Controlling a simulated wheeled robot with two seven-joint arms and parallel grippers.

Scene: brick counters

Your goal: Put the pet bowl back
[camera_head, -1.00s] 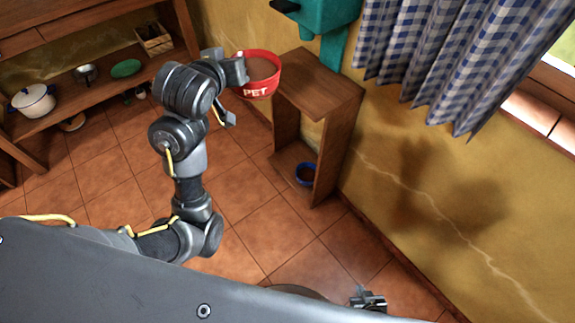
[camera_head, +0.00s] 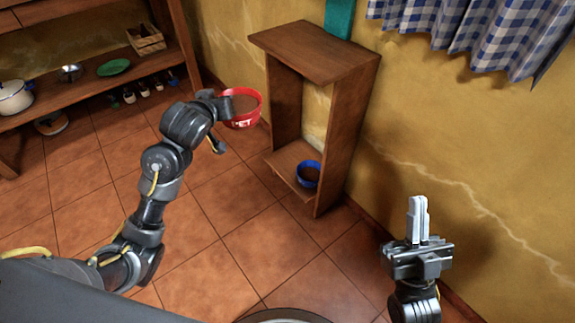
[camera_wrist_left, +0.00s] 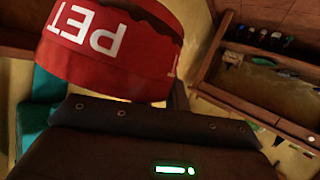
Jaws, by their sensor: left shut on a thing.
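The red pet bowl (camera_head: 243,108), with white lettering and brown contents, is in the air left of the small wooden stand (camera_head: 310,48). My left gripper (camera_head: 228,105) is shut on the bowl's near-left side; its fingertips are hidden. In the left wrist view the bowl (camera_wrist_left: 110,50) fills the upper left, its "PET" lettering upside down. A blue bowl (camera_head: 309,173) with brown contents sits on the stand's lower shelf. My right gripper (camera_head: 418,218) is upright and empty at the lower right, its two pale fingers together.
A wooden shelf unit along the left holds a white pot (camera_head: 14,97), a green plate (camera_head: 113,67), a metal bowl (camera_head: 70,73) and a small crate (camera_head: 146,41). The stand's top is bare. Tiled floor is clear between.

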